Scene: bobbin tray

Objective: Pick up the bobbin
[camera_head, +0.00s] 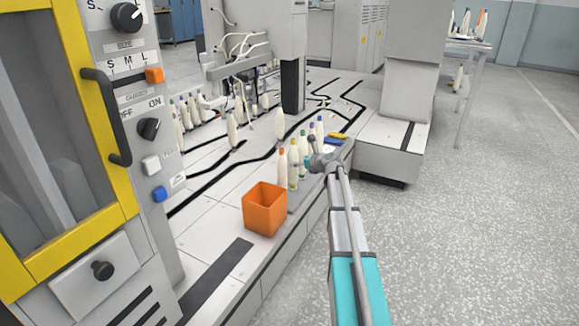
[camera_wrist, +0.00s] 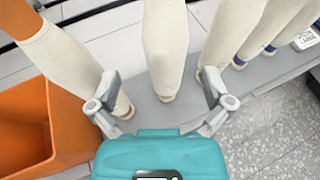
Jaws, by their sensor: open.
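A row of cream bobbins with coloured tips stands on a grey tray (camera_wrist: 190,112). In the head view, an orange-tipped bobbin (camera_head: 282,170) is nearest the bin and a yellow-tipped bobbin (camera_head: 293,168) stands beside it. My gripper (camera_head: 312,162) is at the right side of this row. In the wrist view, my gripper (camera_wrist: 161,82) is open, with one middle bobbin (camera_wrist: 165,45) between and beyond its fingers. I cannot see it touching either finger. Another bobbin (camera_wrist: 62,58) leans across the picture by the left finger, which partly hides its base.
An orange bin (camera_head: 264,212) stands just left of the row, close to my gripper's left side in the wrist view (camera_wrist: 24,125). More bobbins stand right of the right finger. A machine panel (camera_head: 140,100) fills the left. Speckled floor is free at right.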

